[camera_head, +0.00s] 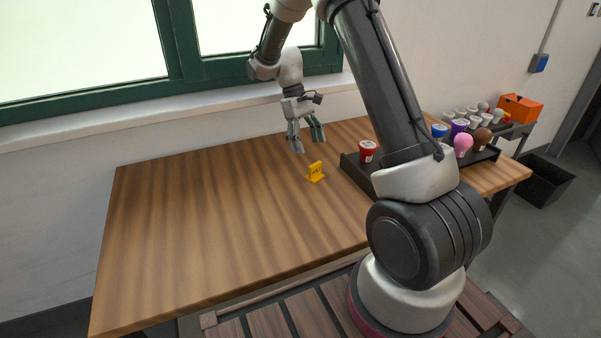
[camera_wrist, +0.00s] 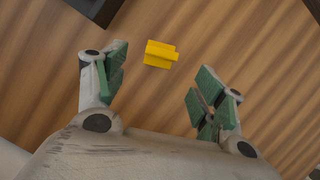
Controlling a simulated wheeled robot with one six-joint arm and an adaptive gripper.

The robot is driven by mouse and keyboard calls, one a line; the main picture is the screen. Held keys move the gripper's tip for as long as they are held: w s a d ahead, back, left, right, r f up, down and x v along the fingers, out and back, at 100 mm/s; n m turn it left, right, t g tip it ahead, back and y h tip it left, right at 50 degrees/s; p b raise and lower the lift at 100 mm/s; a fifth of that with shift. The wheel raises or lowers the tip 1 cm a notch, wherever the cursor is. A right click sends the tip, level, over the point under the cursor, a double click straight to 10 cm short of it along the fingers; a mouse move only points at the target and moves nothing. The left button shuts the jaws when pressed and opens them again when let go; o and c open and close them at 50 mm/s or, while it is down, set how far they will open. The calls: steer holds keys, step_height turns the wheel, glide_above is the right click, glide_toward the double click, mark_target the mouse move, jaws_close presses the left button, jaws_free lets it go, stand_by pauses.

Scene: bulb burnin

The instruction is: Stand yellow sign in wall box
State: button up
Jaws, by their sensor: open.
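The yellow sign (camera_head: 316,171) stands upright on the wooden table, left of the dark tray. It has dark marks on its face and a flat foot. In the wrist view the yellow sign (camera_wrist: 160,54) lies ahead of and between the finger lines, seen from above. My gripper (camera_head: 307,143) is open and empty, above the table and just behind the sign, apart from it. In the wrist view my gripper (camera_wrist: 158,88) shows its green-padded fingers spread wide. An orange box (camera_head: 520,108) sits at the far right by the wall; I cannot tell whether it is the wall box.
A dark tray (camera_head: 352,172) holds a red-capped item (camera_head: 368,151) and several coloured bulbs, partly hidden by my arm. Several pale bulbs stand on a rack (camera_head: 512,131) behind. A blue box (camera_head: 539,63) is on the right wall. A black bin (camera_head: 546,182) stands on the floor. The table's left half is clear.

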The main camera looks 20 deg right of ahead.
mark_target(314, 164)
steer(key=x, duration=0.7)
steer(key=shift+s+f, duration=0.2)
steer(key=shift+c, duration=0.2)
steer(key=c, duration=1.1)
